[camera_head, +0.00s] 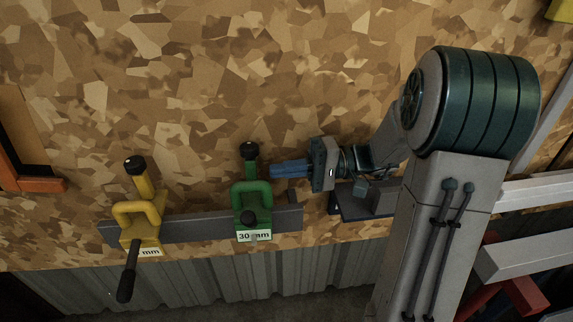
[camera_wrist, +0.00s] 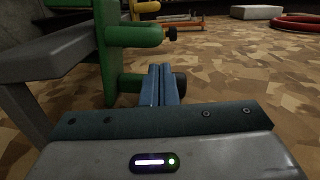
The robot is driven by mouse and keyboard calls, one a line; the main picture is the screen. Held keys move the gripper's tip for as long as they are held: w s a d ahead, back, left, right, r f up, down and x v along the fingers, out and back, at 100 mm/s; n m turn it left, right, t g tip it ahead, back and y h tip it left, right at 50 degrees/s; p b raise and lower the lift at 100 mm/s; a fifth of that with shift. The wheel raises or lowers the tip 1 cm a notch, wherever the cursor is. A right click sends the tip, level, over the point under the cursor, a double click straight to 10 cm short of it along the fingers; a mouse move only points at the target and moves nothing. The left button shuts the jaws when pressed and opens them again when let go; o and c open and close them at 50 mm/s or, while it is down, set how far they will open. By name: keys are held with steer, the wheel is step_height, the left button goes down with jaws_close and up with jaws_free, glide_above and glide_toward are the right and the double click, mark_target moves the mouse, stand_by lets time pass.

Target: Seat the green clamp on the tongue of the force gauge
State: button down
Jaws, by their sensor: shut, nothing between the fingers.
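The green clamp (camera_head: 252,190) sits at the grey rail (camera_head: 185,228) near the board's front edge, with a "30 mm" label at its front. My gripper (camera_head: 273,170) is just right of the clamp, its blue fingers pointing left at it. The fingers are shut together and empty. In the wrist view, the green clamp (camera_wrist: 110,55) rises beside and beyond the shut fingertips (camera_wrist: 160,70); I cannot tell whether they touch it. I cannot pick out the force gauge or its tongue with certainty.
A yellow clamp (camera_head: 140,212) with a black handle is at the rail's left part. An orange-edged item (camera_head: 38,184) lies at the far left. The wrist view shows a pale block (camera_wrist: 257,12) and a red ring (camera_wrist: 297,22). The board behind the clamps is clear.

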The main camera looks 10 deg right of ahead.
mark_target(251, 174)
steer(key=a+p, duration=0.1)
steer(key=a, duration=0.5)
steer(key=shift+a, duration=0.3)
steer(key=shift+s, duration=0.15)
